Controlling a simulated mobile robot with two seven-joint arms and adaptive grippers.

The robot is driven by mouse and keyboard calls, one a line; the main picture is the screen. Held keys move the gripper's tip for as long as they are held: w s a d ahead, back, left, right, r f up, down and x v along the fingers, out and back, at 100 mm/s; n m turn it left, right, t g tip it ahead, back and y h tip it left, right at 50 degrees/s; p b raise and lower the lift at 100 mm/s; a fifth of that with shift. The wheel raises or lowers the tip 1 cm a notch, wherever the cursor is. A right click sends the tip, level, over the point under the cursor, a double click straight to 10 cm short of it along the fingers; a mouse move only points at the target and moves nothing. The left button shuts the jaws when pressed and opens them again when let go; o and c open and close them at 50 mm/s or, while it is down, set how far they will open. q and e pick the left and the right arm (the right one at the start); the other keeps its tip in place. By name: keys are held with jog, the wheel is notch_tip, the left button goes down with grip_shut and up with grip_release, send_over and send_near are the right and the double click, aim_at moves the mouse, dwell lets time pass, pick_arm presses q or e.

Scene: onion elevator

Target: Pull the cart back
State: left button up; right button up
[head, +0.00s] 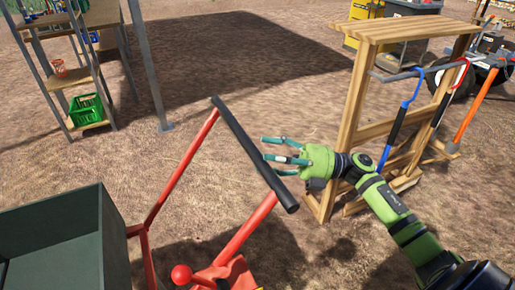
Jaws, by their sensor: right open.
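The cart shows at the lower left and middle, with a dark green-grey box (103,240) and a red frame (184,170). Its black handle bar (240,135) slants across the middle of the head view, held up by two red bars. My right gripper (268,149) comes in from the right on a green arm. It is open, with its teal fingers at the lower half of the handle bar, one finger above the other. I cannot tell whether the fingers touch the bar. My left gripper is not in view.
A wooden rack (352,110) with hanging long-handled tools stands at the right, close to my right arm. A metal shelf (92,75) with a green basket (87,109) stands at the upper left. Bare dirt ground lies beyond the handle.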

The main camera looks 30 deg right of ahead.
aim_at(257, 151)
jog(key=shift+p+x, duration=0.3)
jog(key=shift+x, duration=1.4)
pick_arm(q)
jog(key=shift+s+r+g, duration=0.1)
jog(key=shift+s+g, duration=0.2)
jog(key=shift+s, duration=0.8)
pick_arm(e)
jog(key=shift+w, duration=0.1)
jog(key=shift+d, duration=0.1)
jog(key=shift+c, duration=0.4)
grip_shut()
